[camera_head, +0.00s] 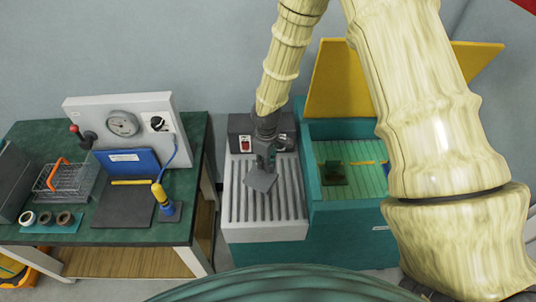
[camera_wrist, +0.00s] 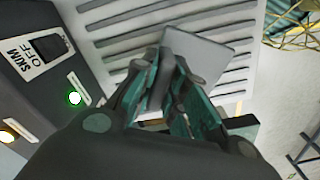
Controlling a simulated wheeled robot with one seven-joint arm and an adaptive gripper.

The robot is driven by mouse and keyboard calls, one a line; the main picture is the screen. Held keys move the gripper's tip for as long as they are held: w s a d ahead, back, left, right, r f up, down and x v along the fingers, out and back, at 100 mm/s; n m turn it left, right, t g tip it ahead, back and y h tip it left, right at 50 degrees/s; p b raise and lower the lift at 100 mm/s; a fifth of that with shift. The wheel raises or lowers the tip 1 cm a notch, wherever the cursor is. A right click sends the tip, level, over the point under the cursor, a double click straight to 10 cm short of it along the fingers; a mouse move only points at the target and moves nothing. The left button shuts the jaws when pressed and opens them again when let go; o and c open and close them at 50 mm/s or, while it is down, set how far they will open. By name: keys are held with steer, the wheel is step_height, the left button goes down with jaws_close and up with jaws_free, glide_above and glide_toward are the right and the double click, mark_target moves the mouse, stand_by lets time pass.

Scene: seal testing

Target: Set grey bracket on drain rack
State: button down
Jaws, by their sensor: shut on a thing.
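The grey bracket (camera_head: 261,181) is a flat grey plate, held tilted at the end of my arm over the drain rack. It also shows in the wrist view (camera_wrist: 205,52), above the slats. My gripper (camera_head: 265,163) is shut on the bracket; in the wrist view its fingertips (camera_wrist: 170,75) close on the bracket's near side. The drain rack (camera_head: 238,207) is a pale ribbed surface with dark grooves, left of the teal tank. I cannot tell whether the bracket touches the rack. The fingers hide part of the bracket.
The teal tank (camera_head: 314,200) with its raised yellow lid (camera_head: 335,85) stands to the right; a green block (camera_head: 333,174) is inside. A dark control box (camera_wrist: 45,60) with a switch and lit green button borders the rack. A green-topped bench (camera_head: 95,225) stands left.

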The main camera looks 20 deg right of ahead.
steer(key=shift+w+d+f+n+b, duration=0.2)
steer(key=shift+f+n+b, duration=0.2)
steer(key=shift+f, duration=0.25)
steer(key=shift+w+d+f+n+b, duration=0.15)
steer(key=shift+f+n+b, duration=0.2)
steer(key=shift+f, duration=0.25)
steer(key=shift+w+d+f+n+b, duration=0.2)
steer(key=shift+f+n+b, duration=0.2)
steer(key=shift+f, duration=0.25)
steer(key=shift+s, duration=0.1)
steer(key=shift+f, duration=0.7)
stand_by(0.9)
steer(key=c, duration=1.4)
jaws_free()
steer(key=shift+o, duration=0.2)
steer(key=shift+b, duration=0.3)
